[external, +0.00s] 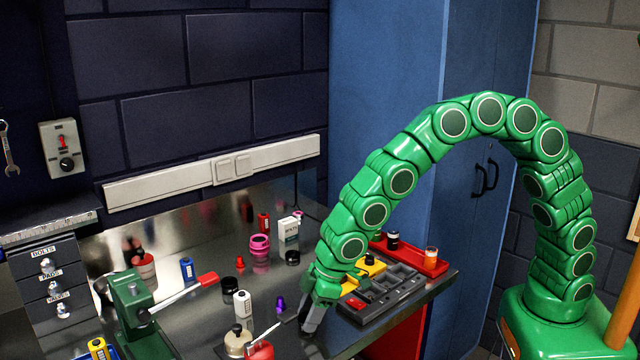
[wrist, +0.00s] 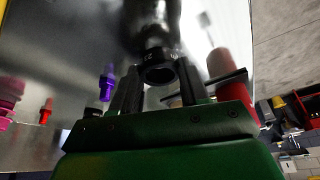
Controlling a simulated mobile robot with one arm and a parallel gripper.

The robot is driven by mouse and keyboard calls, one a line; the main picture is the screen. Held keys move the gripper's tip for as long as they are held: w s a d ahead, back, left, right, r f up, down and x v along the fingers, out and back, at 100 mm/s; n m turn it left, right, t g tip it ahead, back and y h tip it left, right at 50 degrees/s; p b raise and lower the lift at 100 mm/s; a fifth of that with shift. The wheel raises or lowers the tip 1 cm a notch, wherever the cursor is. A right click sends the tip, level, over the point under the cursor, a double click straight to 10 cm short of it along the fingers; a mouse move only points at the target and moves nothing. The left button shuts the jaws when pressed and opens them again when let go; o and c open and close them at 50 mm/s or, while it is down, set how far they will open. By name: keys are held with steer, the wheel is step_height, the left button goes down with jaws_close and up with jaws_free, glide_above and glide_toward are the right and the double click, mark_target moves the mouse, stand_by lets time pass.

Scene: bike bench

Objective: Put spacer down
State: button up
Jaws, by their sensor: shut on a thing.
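The spacer (wrist: 158,68) is a short black ring with an open bore and small pale marks on its side. In the wrist view it sits between the two dark fingers of my gripper (wrist: 160,88), which is shut on it. A dark reflection of it shows in the shiny bench top beyond. In the external view my gripper (external: 310,318) points down low over the front part of the metal bench (external: 205,270), left of the grey parts tray. The spacer cannot be made out there, and whether it touches the bench is unclear.
A purple nozzle-like piece (external: 280,304) stands just left of my gripper. A grey compartment tray (external: 385,292) is close on the right, with a red tray (external: 425,262) behind it.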

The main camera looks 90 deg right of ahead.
steer(key=s+d+r, duration=0.3)
steer(key=s+r, duration=0.9)
steer(key=s, duration=0.2)
steer(key=d+m+h, duration=0.2)
steer(key=d+m, duration=0.2)
steer(key=d, duration=2.7)
steer(key=shift+w+d+f, duration=0.65)
steer(key=shift+w+f, duration=0.95)
steer(key=shift+w, duration=0.45)
steer(key=shift+w+d+f, duration=0.65)
steer(key=shift+w+f, duration=1)
steer(key=shift+w, duration=0.45)
steer(key=shift+w+d+f, duration=0.65)
steer(key=shift+w+f, duration=0.95)
steer(key=shift+w, duration=0.45)
steer(key=shift+w+f, duration=0.15)
steer(key=shift+f, duration=1.45)
steer(key=shift+f, duration=0.15)
